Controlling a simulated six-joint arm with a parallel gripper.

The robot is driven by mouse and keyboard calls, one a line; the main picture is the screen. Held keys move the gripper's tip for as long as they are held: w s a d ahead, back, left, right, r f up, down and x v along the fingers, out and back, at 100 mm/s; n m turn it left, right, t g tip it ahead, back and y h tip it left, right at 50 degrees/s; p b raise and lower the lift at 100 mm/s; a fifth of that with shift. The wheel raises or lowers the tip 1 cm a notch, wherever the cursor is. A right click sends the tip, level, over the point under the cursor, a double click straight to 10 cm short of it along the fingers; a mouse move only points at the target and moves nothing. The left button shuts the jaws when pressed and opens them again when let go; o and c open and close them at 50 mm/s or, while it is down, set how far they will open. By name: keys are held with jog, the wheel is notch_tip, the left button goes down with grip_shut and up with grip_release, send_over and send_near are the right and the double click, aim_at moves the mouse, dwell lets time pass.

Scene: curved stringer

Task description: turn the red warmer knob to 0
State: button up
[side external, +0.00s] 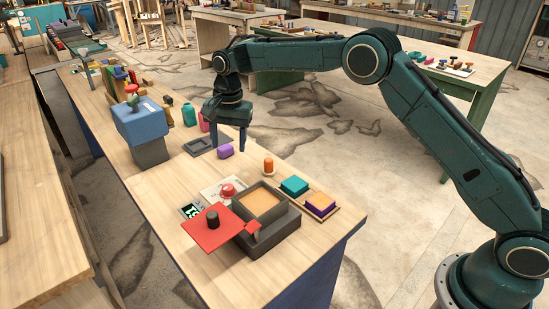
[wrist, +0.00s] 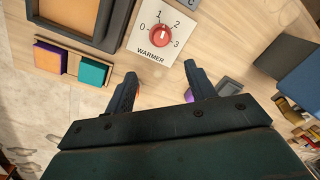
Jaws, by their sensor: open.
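The red warmer knob (wrist: 160,34) sits on a white plate (wrist: 148,51) marked WARMER, with 0, 1, 2 and 3 around the knob. A pale mark on the knob seems to face the upper right, towards 2, but it is too small to be sure. In the side view, the red knob (side external: 228,190) and its plate lie on the bench beside a dark open box. My gripper (side external: 229,147) points down, open, above the bench and behind the knob. In the wrist view, my gripper's fingers (wrist: 160,74) are apart, below the plate and not touching the knob.
The dark box (side external: 280,230) stands in front of the knob, with a red lid (side external: 205,236) beside it. An orange cylinder (side external: 268,166) and a purple object (side external: 225,151) stand near my fingers. Teal (side external: 294,186) and purple (side external: 320,204) blocks are at the right.

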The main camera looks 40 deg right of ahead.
aim_at(229, 186)
jog(key=shift+w+a+f, duration=0.2)
jog(key=shift+f, duration=0.2)
jog(key=shift+f, duration=0.1)
jog(key=f, duration=1.3)
jog(key=shift+w+a+f, duration=0.25)
jog(key=shift+w+a, duration=0.05)
jog(key=shift+a, duration=0.05)
jog(key=c, duration=1)
jog(key=shift+o, duration=0.2)
